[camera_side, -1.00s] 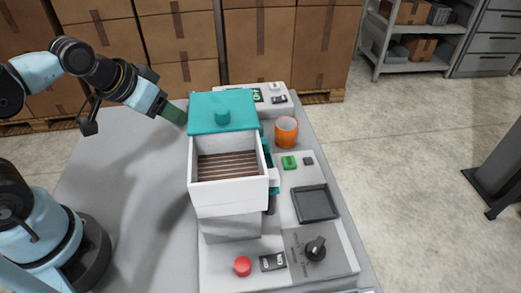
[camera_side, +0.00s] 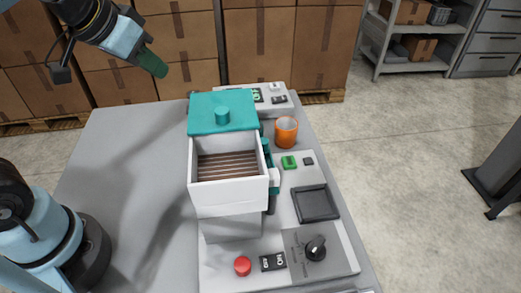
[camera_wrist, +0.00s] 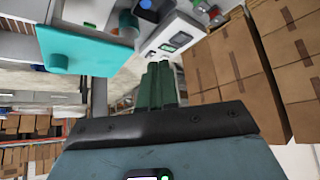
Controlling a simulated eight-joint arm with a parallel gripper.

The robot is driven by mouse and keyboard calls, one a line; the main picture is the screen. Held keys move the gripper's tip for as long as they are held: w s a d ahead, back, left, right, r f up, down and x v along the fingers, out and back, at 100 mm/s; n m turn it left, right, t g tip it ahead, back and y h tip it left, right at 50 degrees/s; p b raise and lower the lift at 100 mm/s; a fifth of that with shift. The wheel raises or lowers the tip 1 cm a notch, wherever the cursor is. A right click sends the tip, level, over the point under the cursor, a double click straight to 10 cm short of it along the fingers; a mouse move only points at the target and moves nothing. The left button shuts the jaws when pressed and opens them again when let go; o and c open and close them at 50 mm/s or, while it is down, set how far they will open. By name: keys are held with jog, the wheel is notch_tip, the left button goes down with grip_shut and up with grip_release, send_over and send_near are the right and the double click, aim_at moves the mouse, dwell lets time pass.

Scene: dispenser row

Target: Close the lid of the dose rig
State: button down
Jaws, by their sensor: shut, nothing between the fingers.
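The dose rig is a white open-topped box (camera_side: 230,196) with brown slats inside, in the middle of the side view. Its teal lid (camera_side: 200,124) stands open at the box's far edge, with a round teal knob (camera_side: 222,116) on it. The lid also shows at the upper left of the wrist view (camera_wrist: 95,50). My gripper (camera_side: 156,66), with dark green fingers, is shut and empty. It is up and to the left of the lid in the side view, apart from it. The fingers also show in the wrist view (camera_wrist: 160,85).
An orange cup (camera_side: 286,132) stands right of the lid. A green button (camera_side: 289,162), a dark tray (camera_side: 315,204), a black knob (camera_side: 316,248) and a red button (camera_side: 242,266) lie right and in front. The grey table left of the box is clear.

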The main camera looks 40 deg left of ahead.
notch_tip(320, 180, up, 10)
jog(key=m+g+h, duration=0.5)
jog(key=h, duration=0.2)
send_near(208, 112)
jog(key=w+f, duration=0.1)
jog(key=w+d+f, duration=0.1)
jog(key=w+f, duration=0.1)
jog(key=f, duration=0.1)
jog(key=shift+d, duration=0.35)
jog(key=shift+s+d+f, duration=0.1)
jog(key=shift+s+d, duration=0.1)
jog(key=shift+d, duration=0.35)
jog(key=shift+s+d, duration=0.15)
jog(key=shift+d, duration=0.4)
jog(key=shift+s+d, duration=0.25)
jog(key=shift+d, duration=0.6)
